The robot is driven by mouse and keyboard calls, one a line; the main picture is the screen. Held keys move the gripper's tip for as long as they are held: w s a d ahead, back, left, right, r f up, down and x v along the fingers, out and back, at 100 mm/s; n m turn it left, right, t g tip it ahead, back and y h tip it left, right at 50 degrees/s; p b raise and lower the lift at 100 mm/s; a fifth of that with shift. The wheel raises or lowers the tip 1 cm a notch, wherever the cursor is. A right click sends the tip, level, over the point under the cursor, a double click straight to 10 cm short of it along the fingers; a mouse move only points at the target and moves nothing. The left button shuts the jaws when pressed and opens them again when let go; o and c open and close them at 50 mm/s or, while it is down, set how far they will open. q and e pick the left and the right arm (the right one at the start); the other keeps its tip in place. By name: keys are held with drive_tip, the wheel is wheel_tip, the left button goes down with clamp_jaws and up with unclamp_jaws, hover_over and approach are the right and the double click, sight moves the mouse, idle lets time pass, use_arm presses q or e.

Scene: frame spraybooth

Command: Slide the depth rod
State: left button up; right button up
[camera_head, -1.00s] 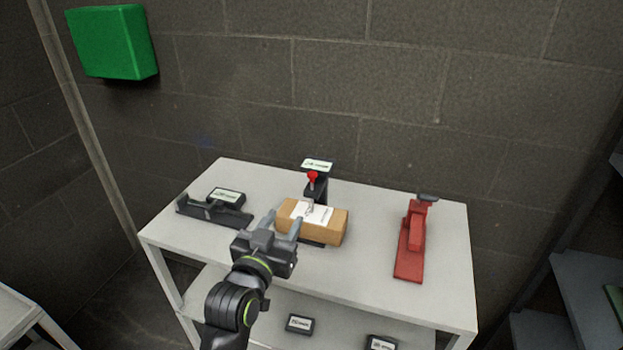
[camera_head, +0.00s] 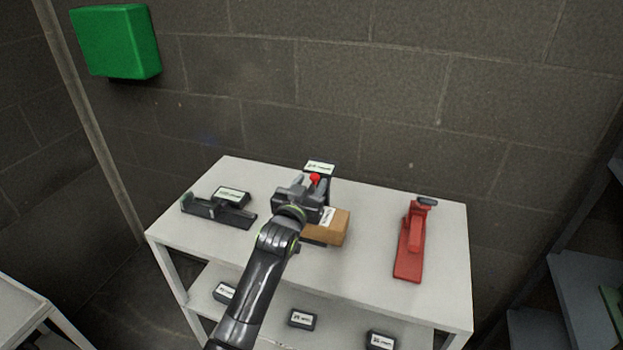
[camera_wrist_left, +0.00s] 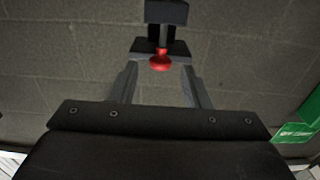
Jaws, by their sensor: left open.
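A small red knob (camera_head: 315,177) on a dark stand (camera_head: 321,172) shows at the back middle of the grey table. No part is marked as the depth rod; the red knob sits on a short dark stem in the left wrist view (camera_wrist_left: 160,62). My left gripper (camera_head: 310,184) is open at the knob, above the cardboard box (camera_head: 333,228). In the left wrist view its two fingers (camera_wrist_left: 160,72) stand either side of the knob, with gaps to both. Contact cannot be told. My arm hides part of the box and stand. My right gripper is out of view.
A black fixture (camera_head: 215,209) with a labelled block lies left on the table (camera_head: 370,260). A red clamp-like tool (camera_head: 411,245) stands right. A green box (camera_head: 115,40) hangs on the wall. Small labelled blocks (camera_head: 302,318) sit on the lower shelf.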

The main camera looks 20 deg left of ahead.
use_arm(q)
drive_tip(key=shift+w, duration=0.75)
clamp_jaws()
